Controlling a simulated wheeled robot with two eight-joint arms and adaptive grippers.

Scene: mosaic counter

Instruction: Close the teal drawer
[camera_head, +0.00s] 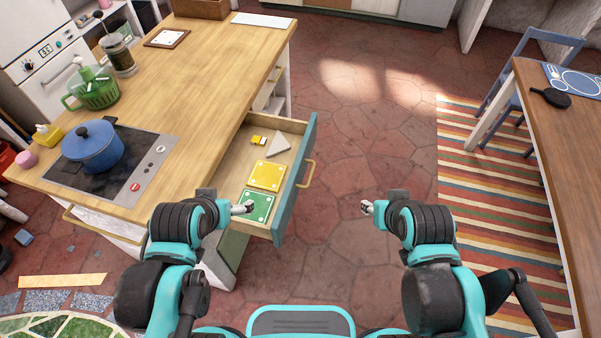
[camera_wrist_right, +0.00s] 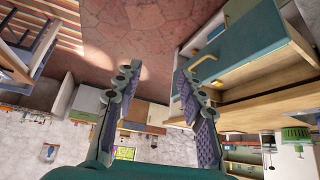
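The teal drawer (camera_head: 297,180) stands pulled out from the right side of the wooden counter, its yellow handle (camera_head: 306,174) on the outer face. Its teal front also shows in the right wrist view (camera_wrist_right: 243,48). Inside lie a yellow tile (camera_head: 266,176), a green tile (camera_head: 259,206), a grey triangular piece (camera_head: 278,147) and a small yellow-and-white item (camera_head: 258,141). My left gripper (camera_head: 249,208) appears over the drawer's near end, small in view; its opening is unclear. My right gripper (camera_head: 365,207) is right of the drawer, apart from it. Its fingers are spread and empty in the wrist view (camera_wrist_right: 160,85).
The counter (camera_head: 205,80) carries a blue pot (camera_head: 92,147) on a hob, a green colander (camera_head: 95,93) and a glass press (camera_head: 118,55). A striped rug (camera_head: 490,190) and wooden table (camera_head: 565,130) stand right. Tiled floor (camera_head: 345,140) beyond the drawer is clear.

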